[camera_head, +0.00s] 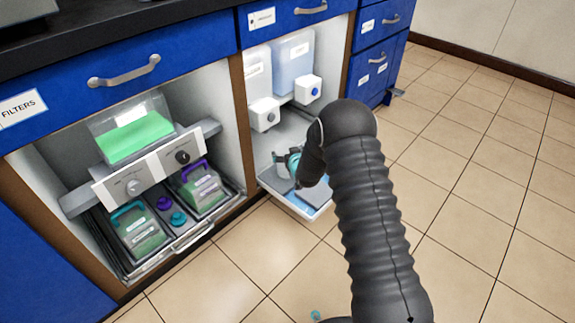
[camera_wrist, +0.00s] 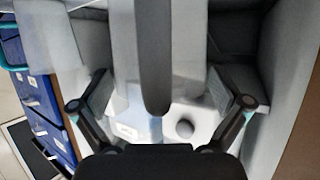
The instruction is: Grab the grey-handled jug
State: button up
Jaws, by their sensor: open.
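A dark grey upright handle (camera_wrist: 153,55) fills the middle of the wrist view. A pale, see-through jug body (camera_wrist: 192,45) shows behind it. My gripper (camera_wrist: 157,76) is open, with one finger on each side of the handle and a gap on both sides. No contact is visible. In the head view my gripper (camera_head: 289,164) is low in the right cabinet bay, above the pull-out tray (camera_head: 281,192). My arm and gripper cover most of that spot, so I cannot make out the jug there.
Two white dispensers with a grey knob (camera_head: 271,117) and a blue knob (camera_head: 315,91) stand above the tray. The left bay holds a green-filled container (camera_head: 135,137) and a drawer (camera_head: 192,237) of handled cases. The tiled floor (camera_head: 480,160) at right is clear.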

jog(key=c, duration=1.1)
jog(key=shift+r, duration=0.1)
